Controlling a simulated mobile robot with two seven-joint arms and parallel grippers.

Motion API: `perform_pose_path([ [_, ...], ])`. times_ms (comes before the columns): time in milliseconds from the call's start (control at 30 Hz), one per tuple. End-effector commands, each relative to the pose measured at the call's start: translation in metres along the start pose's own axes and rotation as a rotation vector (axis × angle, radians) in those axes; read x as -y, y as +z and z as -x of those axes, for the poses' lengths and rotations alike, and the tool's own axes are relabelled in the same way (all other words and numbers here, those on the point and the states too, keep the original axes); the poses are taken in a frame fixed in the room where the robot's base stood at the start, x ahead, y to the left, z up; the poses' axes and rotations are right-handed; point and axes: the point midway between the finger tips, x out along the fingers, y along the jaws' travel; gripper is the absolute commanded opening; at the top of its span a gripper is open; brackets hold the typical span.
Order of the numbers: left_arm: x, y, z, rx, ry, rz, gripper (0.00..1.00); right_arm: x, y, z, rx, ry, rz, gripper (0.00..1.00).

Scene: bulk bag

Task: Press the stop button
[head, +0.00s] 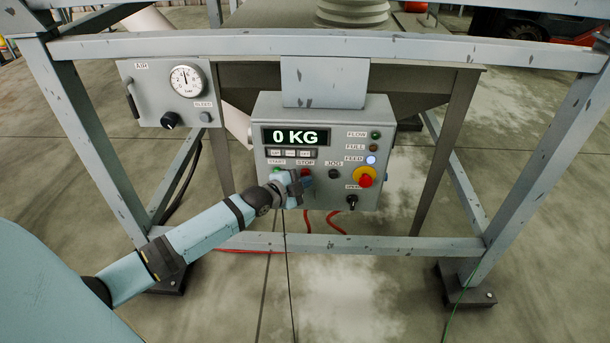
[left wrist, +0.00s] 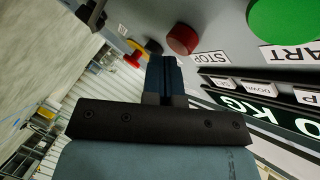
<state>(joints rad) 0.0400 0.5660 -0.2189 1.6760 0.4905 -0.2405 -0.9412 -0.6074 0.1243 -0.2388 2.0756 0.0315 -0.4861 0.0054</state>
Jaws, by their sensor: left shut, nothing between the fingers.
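The red stop button (head: 306,172) is on the front of the grey control box, below the STOP label. In the left wrist view the red button (left wrist: 182,40) and its STOP label (left wrist: 208,57) show just beyond my fingertips. My left gripper (head: 304,182) is shut and empty, in front of the panel beside the stop button. In the left wrist view the closed fingers (left wrist: 164,65) point close to the button; I cannot tell whether they touch it. My right gripper is in neither view.
The green start button (left wrist: 285,18) is beside the stop button. A black JOG knob (head: 334,174) and a red-on-yellow emergency button (head: 365,177) are to the right. The display (head: 296,136) reads 0 KG. A grey frame beam (head: 400,245) runs below the box.

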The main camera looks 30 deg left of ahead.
Motion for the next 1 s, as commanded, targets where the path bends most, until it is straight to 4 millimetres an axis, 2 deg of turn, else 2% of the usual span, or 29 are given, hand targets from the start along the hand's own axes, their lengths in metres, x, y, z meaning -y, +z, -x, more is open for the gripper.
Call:
perform_pose_path([
  [1000,0.0051,0.0047,-0.0071,-0.001,0.000,0.000,0.00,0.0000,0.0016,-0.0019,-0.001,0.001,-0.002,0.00],
])
